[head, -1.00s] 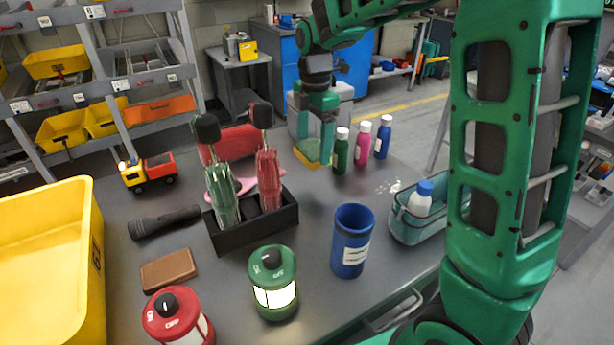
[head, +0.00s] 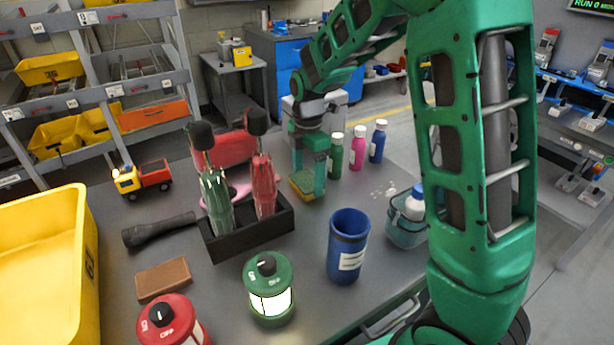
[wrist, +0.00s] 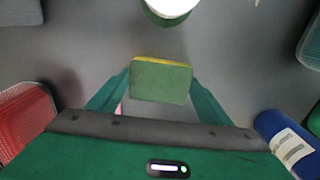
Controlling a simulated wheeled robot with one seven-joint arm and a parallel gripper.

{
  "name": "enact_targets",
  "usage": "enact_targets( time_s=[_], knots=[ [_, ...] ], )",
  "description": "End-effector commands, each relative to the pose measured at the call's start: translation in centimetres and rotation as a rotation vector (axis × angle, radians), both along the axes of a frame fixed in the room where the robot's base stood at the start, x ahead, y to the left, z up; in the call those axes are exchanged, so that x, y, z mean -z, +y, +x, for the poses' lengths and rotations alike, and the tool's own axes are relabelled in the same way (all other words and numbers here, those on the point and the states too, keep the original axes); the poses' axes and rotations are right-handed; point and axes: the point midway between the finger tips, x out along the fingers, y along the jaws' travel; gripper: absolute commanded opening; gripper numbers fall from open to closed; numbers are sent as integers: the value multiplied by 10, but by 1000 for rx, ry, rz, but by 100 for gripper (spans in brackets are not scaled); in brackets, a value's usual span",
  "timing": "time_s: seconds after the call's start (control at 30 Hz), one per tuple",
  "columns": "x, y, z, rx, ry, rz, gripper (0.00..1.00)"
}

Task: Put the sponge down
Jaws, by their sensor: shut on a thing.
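The sponge (head: 303,184) is a small block with a green face and a yellow layer. My gripper (head: 307,186) is shut on it, pointing down over the far part of the grey table (head: 318,212). In the wrist view the sponge (wrist: 160,82) sits between the two green fingers of my gripper (wrist: 158,86), its green face towards the camera and a yellow edge along the far side. The sponge is low, close to the tabletop. I cannot tell whether it touches the table.
A green bottle (head: 335,158), a pink bottle (head: 359,148) and a blue bottle (head: 377,142) stand right of the sponge. A black holder (head: 248,229) with two umbrellas is at its left. A blue cup (head: 347,247) stands nearer. Bare table lies between the cup and sponge.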

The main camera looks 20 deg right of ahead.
Motion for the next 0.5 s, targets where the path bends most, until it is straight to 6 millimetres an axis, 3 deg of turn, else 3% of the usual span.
enact_targets(
  time_s=[0.03,0.07,0.13,0.5],
  knots=[
    [1,0,0,0,1,0,52],
    [2,0,0,0,1,0,75],
    [1,0,0,0,0,0,92],
    [-2,0,0,0,-1,0,92]
  ],
)
